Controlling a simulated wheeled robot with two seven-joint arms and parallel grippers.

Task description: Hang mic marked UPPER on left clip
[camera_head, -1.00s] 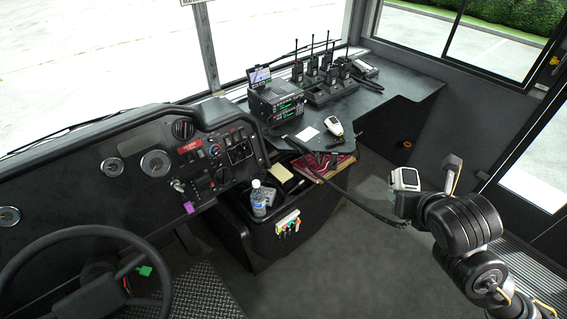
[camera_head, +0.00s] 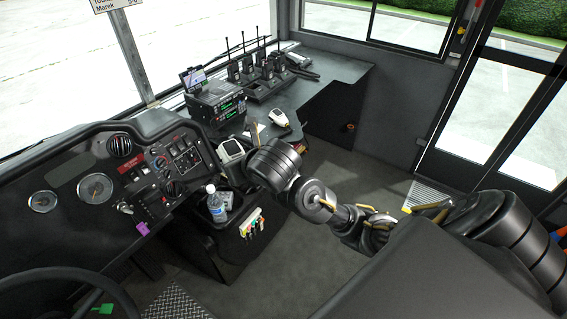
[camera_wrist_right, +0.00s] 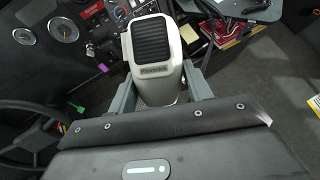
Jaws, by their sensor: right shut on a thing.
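A light grey hand mic (camera_head: 231,149) with a black grille is in my right gripper (camera_head: 240,147), in front of the dash and left of the counter. In the right wrist view the mic (camera_wrist_right: 152,55) stands between the two grey fingers (camera_wrist_right: 160,92), grille end away from the palm. A second white mic (camera_head: 278,118) lies on the counter, right of the stacked radio units (camera_head: 216,104). I cannot read which mic is marked UPPER, and I cannot make out the clips. My left gripper is not in view.
A water bottle (camera_head: 216,204) stands in the console below the held mic. Handheld radios (camera_head: 255,72) stand in a charger at the back of the counter (camera_head: 335,68). The instrument panel (camera_head: 110,175) is at the left. The floor (camera_head: 290,255) is clear.

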